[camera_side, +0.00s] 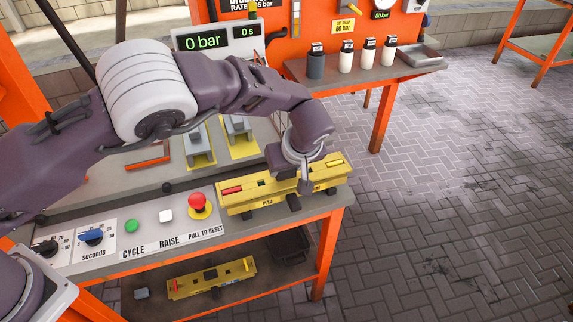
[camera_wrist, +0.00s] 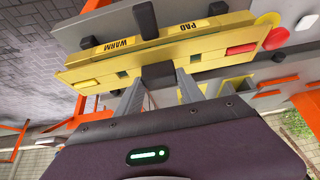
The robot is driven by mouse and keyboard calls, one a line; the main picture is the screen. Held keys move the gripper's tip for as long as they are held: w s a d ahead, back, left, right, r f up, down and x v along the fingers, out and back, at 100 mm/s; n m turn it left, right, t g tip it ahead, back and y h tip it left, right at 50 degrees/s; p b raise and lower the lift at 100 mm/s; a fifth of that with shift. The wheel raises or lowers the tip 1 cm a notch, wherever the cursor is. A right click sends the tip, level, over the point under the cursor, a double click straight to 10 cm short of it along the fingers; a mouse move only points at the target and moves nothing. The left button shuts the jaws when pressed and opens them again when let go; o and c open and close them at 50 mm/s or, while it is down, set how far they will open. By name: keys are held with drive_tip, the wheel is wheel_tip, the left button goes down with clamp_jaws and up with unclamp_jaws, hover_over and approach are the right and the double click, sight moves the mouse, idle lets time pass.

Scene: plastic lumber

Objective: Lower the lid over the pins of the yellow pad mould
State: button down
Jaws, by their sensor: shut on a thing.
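The yellow pad mould (camera_side: 250,205) sits at the right end of the bench, with "PAD" and "WARM" labels on its front. In the wrist view its labelled side (camera_wrist: 205,25) runs along the top. A long yellow piece, which looks like the lid (camera_wrist: 210,48), lies along it with a red strip at one end. My gripper (camera_side: 305,184) is over its middle, shut on a dark block, apparently the lid's handle (camera_wrist: 158,76). The fingers (camera_wrist: 158,92) stand either side of that block. The pins are not clear, and I cannot tell any gap between lid and mould.
A red button (camera_side: 197,200) on a yellow base stands just left of the mould, beside the control panel (camera_side: 150,235). Another yellow mould-like piece (camera_side: 212,278) lies on the lower shelf. Several bottles (camera_side: 346,60) stand on a shelf behind. The floor to the right is clear.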

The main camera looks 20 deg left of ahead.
drive_tip(key=shift+f, duration=0.7)
drive_tip(key=c, duration=0.7)
unclamp_jaws()
drive_tip(key=shift+o, duration=0.6)
drive_tip(key=o, duration=0.3)
drive_tip(key=shift+o, duration=0.2)
drive_tip(key=shift+r, duration=3.5)
